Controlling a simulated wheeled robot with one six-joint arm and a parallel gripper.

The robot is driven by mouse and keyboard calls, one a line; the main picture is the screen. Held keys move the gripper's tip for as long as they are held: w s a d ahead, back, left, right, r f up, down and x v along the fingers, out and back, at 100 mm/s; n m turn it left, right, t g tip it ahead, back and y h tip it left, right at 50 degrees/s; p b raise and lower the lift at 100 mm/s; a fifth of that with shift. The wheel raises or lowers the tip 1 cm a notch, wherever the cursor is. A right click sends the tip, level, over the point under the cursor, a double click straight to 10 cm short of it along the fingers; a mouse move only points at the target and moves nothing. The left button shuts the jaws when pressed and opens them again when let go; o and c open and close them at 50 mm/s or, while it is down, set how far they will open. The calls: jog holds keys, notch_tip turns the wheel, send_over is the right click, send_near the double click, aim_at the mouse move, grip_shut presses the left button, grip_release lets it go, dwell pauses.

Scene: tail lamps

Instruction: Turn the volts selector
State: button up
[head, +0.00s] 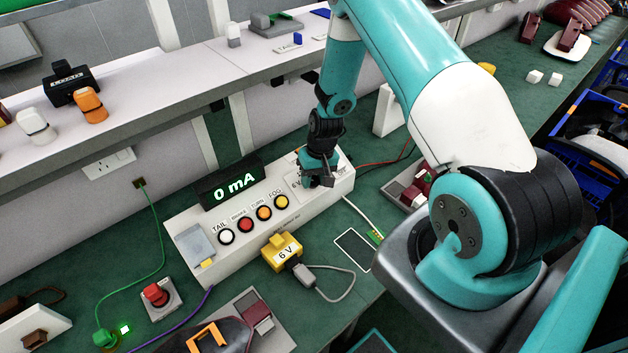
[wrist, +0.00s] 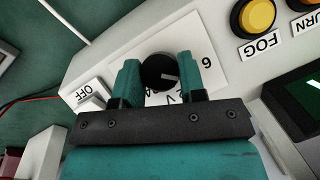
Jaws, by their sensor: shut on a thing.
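The volts selector is a round black knob (wrist: 157,72) on a white label plate (wrist: 206,78) in the wrist view. A light mark on the knob lies to the right of its middle. A "6" shows at the plate's right, and a "V" below the knob is partly hidden. My gripper (wrist: 160,66) has its two teal fingers on either side of the knob, shut on it. In the head view my gripper (head: 318,181) reaches down onto the right end of the white test box (head: 228,264) and hides the knob.
An OFF switch (wrist: 92,96) stands beside the left finger. The FOG button (wrist: 256,15) is at upper right. The display (head: 231,184) reads 0 mA. A yellow 6 V block (head: 281,249) sits before the box. A shelf (head: 190,85) runs behind.

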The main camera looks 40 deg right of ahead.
jog(key=m+y+b, duration=0.1)
jog(key=m, duration=0.1)
jog(key=m+t+y+b, duration=0.1)
jog(key=m, duration=0.2)
jog(key=shift+d+f+y+b, duration=0.15)
jog(key=shift+d+y+b, duration=0.05)
jog(key=shift+y+b, duration=0.15)
jog(key=shift+s+m+t+y+b, duration=0.1)
jog(key=shift+m+t+y+b, duration=0.3)
jog(key=shift+m, duration=0.6)
jog(key=shift+m+t+y+b, duration=0.15)
jog(key=shift+m+t+b, duration=0.2)
jog(key=shift+m+t, duration=0.45)
jog(key=shift+m, duration=0.3)
jog(key=o, duration=0.9)
jog(key=shift+r, duration=0.2)
jog(key=b+v, duration=0.2)
jog(key=v, duration=1.5)
jog(key=shift+d+r+b, duration=0.1)
jog(key=shift+r+b, duration=0.05)
jog(key=shift+b, duration=0.2)
